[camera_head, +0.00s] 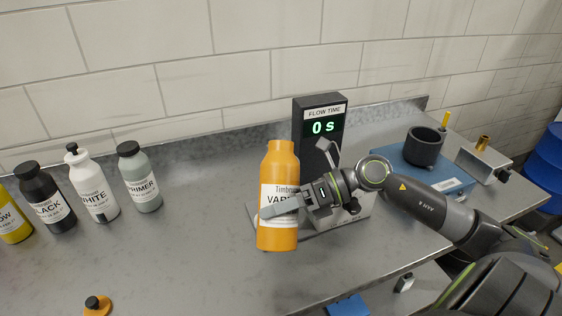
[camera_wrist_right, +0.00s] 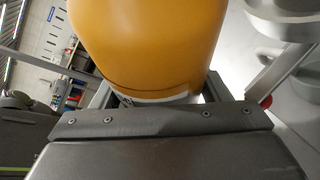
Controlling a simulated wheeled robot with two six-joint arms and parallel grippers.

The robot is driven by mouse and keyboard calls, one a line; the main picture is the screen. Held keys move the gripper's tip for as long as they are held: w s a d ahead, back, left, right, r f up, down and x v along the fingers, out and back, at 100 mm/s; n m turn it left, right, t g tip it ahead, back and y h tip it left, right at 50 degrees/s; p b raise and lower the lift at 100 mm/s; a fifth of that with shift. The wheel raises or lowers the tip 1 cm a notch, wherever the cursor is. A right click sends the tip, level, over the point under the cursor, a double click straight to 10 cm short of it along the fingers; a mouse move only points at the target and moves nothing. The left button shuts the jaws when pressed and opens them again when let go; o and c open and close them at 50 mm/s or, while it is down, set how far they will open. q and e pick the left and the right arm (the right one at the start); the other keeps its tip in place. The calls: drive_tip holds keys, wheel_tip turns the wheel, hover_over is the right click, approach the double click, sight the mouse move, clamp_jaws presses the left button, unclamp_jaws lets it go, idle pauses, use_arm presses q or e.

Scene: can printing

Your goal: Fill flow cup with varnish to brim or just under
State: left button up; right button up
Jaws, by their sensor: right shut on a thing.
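An orange varnish bottle (camera_head: 278,235) stands out in the middle of the head view, roughly upright, with no cap visible on its neck. My right gripper (camera_head: 285,203) is shut around the bottle's body, across its white label. The bottle also fills the top of the right wrist view (camera_wrist_right: 150,40). The flow cup is not clearly seen in the head view; the bottle and my gripper cover the space in front of the flow time display (camera_head: 322,127), which reads 0 s. A metal rounded part (camera_wrist_right: 285,6) at the wrist view's upper right may be the cup. My left gripper is not in view.
Black (camera_head: 46,198), white (camera_head: 92,184) and primer (camera_head: 140,178) bottles stand at the left, with a yellow one (camera_head: 12,222) at the edge. An orange cap-like piece (camera_head: 97,304) lies at the front left. A dark cup (camera_head: 424,146) sits on a blue device (camera_head: 452,184) at right.

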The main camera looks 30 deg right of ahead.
sight(279, 195)
drive_tip(key=shift+a+r, duration=0.1)
idle(0.5)
drive_tip(key=shift+s+a+r+m+g+y+p, duration=0.15)
drive_tip(key=shift+s+r+m+y+p, duration=0.1)
drive_tip(key=shift+r+m+p, duration=0.35)
drive_tip(key=shift+s+a+r+m+g+y+p, duration=0.15)
drive_tip(key=shift+s+r+m+y+p, duration=0.1)
drive_tip(key=shift+p, duration=0.55)
drive_tip(key=shift+s+a+r+m+y+p, duration=0.15)
drive_tip(key=shift+s+a+m+y+p, duration=0.2)
drive_tip(key=shift+m+p, duration=0.3)
idle(1.8)
drive_tip(key=shift+r+m+g+y+p, duration=0.45)
drive_tip(key=shift+r+m+p, duration=0.15)
drive_tip(key=shift+r+p, duration=0.4)
idle(2.2)
